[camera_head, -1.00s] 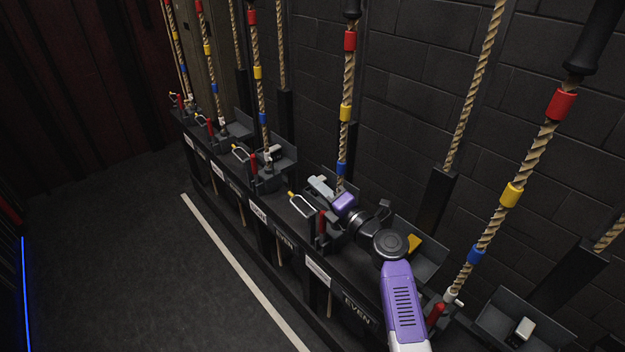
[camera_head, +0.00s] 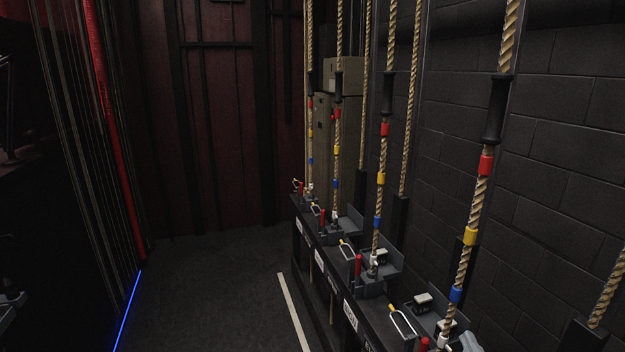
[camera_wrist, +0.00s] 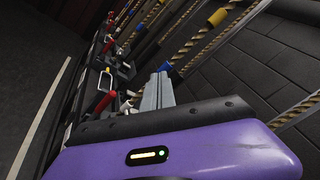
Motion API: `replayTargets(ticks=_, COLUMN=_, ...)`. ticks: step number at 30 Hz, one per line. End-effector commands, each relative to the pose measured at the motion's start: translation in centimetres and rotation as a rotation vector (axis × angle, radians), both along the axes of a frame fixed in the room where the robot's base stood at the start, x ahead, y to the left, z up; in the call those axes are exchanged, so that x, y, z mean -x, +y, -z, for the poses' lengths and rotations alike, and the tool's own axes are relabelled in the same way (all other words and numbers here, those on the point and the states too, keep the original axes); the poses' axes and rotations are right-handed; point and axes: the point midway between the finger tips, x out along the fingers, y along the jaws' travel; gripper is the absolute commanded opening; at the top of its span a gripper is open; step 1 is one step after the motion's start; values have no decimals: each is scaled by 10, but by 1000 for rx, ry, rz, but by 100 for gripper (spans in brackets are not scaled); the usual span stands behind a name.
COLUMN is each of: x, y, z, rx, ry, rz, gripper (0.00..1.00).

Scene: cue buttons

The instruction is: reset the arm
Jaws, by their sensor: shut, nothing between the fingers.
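My gripper (camera_wrist: 158,92) shows in the wrist view with its two grey fingers together and nothing between them. The purple wrist housing fills the bottom of that view. The fingers point toward the row of ropes and lock levers, and I see no contact with them. In the head view my arm is almost wholly out of the picture; a small pale shape at the lower right edge may be part of it.
A black rail (camera_head: 340,290) with rope locks and red levers (camera_head: 358,268) runs along the brick wall (camera_head: 560,130). Banded ropes (camera_head: 480,195) rise from it. The dark floor (camera_head: 210,290) left of the rail is clear, with a pale line (camera_head: 293,310) on it.

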Motion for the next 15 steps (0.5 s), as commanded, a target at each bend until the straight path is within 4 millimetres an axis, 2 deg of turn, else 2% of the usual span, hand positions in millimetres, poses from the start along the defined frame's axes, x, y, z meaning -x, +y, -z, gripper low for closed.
replayTargets(ticks=1, x=22, y=0, z=9, rx=168, ry=19, rz=15, gripper=0)
replayTargets(ticks=6, x=91, y=7, z=20, rx=753, ry=67, rz=48, gripper=0)
replayTargets(ticks=15, x=210, y=42, z=23, rx=1552, ry=116, rz=36, gripper=0)
